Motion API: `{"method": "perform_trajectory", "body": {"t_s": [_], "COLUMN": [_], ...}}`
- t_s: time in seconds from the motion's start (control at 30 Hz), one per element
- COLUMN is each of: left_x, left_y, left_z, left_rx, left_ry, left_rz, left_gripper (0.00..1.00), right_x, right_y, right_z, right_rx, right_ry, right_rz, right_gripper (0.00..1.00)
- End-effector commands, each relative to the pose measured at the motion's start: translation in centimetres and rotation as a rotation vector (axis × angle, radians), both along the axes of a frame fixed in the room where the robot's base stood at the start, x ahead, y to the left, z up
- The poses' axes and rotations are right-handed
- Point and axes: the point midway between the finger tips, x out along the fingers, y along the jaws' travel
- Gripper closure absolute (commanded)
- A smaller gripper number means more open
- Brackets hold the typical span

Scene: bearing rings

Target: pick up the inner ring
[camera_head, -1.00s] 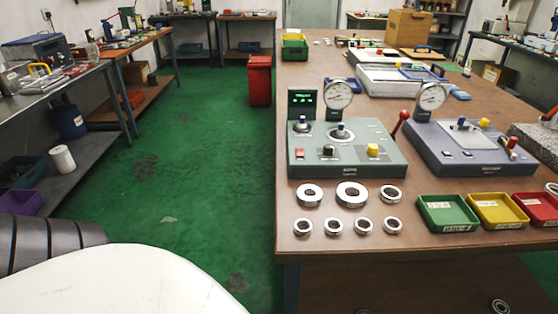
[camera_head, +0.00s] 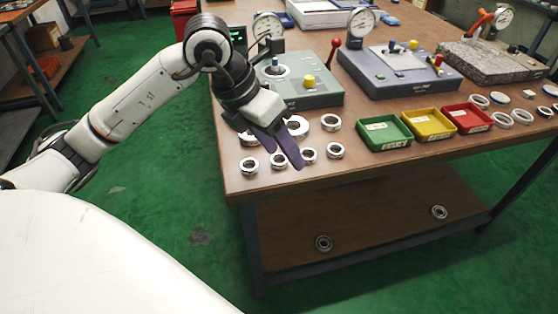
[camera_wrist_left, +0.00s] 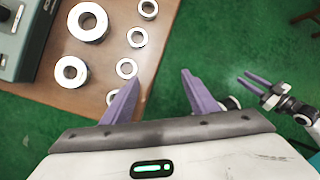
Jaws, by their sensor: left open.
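Several steel rings lie at the table's near-left corner. The front row has small rings, such as one (camera_head: 249,171) at the left end and one (camera_head: 336,156) at the right end; the back row has a larger ring (camera_head: 306,125). I cannot tell which one is meant by the inner ring. My left gripper (camera_head: 286,150) is open and empty above the rings, its purple fingers pointing down and hiding part of them. In the left wrist view, small rings (camera_wrist_left: 119,69) lie left of the fingers (camera_wrist_left: 158,76), with green floor between the tips. My right gripper (camera_wrist_left: 242,76) shows there too, fingers apart, over the floor.
Green (camera_head: 360,140), yellow (camera_head: 448,131) and red (camera_head: 486,124) trays stand right of the rings. Behind are a green gauge device (camera_head: 320,97) and a blue-grey one (camera_head: 400,85). More rings lie at the far right. The table's front edge is close to the rings.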

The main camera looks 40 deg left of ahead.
Motion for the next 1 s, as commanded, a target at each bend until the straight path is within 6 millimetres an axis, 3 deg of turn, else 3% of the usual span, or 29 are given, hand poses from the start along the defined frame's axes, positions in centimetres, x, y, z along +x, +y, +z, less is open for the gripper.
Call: {"method": "perform_trajectory", "body": {"t_s": [0.03, 0.1, 0.2, 0.4, 1.0], "left_x": [0.4, 0.7, 1.0, 2.1, 4.5], "left_y": [2.3, 4.3, 5.5, 5.3, 4.2], "left_z": [0.9, 1.6, 1.3, -1.6, -7.3], "left_rx": [0.077, 0.145, 0.185, 0.186, 0.185], "left_ry": [-0.02, -0.032, -0.036, -0.032, -0.036], "left_rz": [0.046, 0.093, 0.124, 0.125, 0.122], "left_gripper": [0.46, 0.46, 0.46, 0.46, 0.46], "right_x": [0.0, 0.0, 0.0, 0.0, 0.1], "right_y": [0.0, 0.1, 0.1, 0.1, 0.2], "right_z": [0.0, 0.0, -0.1, -0.2, 0.1], "right_rx": [0.001, 0.001, 0.0, 0.001, 0.003], "right_ry": [0.0, 0.0, -0.001, -0.001, -0.005], "right_rz": [0.001, 0.001, 0.001, 0.002, 0.002], "right_gripper": [0.69, 0.69, 0.69, 0.69, 0.69]}}
